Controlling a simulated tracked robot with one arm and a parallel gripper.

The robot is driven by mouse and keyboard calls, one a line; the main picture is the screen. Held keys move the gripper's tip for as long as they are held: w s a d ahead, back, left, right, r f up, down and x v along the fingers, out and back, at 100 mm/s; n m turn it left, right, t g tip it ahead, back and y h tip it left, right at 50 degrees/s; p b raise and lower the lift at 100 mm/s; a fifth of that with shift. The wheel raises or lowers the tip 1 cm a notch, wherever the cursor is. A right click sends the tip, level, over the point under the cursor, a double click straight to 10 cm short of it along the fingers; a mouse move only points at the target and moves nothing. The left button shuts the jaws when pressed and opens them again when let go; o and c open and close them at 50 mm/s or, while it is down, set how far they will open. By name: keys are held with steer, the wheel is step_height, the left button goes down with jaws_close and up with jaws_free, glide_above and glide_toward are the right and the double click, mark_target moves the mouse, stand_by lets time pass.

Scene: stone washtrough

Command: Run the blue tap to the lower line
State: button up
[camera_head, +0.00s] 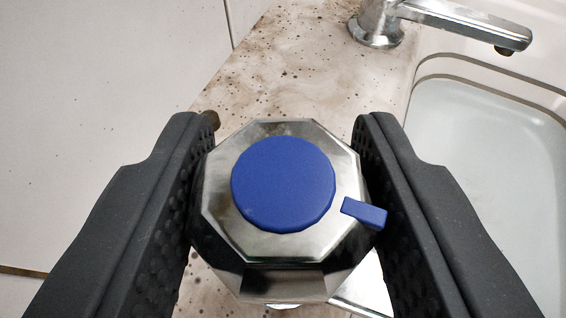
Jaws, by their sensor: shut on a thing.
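The blue tap's handle (284,184) is an eight-sided metal knob with a round blue cap, close in front of me in the middle of the view. A small blue pointer (365,213) sticks out from its right side, toward the lower right. My gripper (282,150) is shut on the knob, one dark finger on each side of it. The basin (485,150) at the right looks pale inside; I cannot tell a water level or a lower line. The blue tap's own spout is mostly hidden under the knob and my right finger.
Another metal spout (460,22) stands on the ledge at the upper right and reaches over the basin. The speckled stone ledge (300,75) runs between the pale tiled wall (110,80) at left and the basin.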

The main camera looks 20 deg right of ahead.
steer(key=shift+r+p, duration=0.1)
steer(key=shift+p, duration=0.3)
stand_by(0.3)
steer(key=o, duration=1)
steer(key=shift+a+b+v, duration=0.2)
steer(key=shift+b+v, duration=1.15)
steer(key=shift+v, duration=5.45)
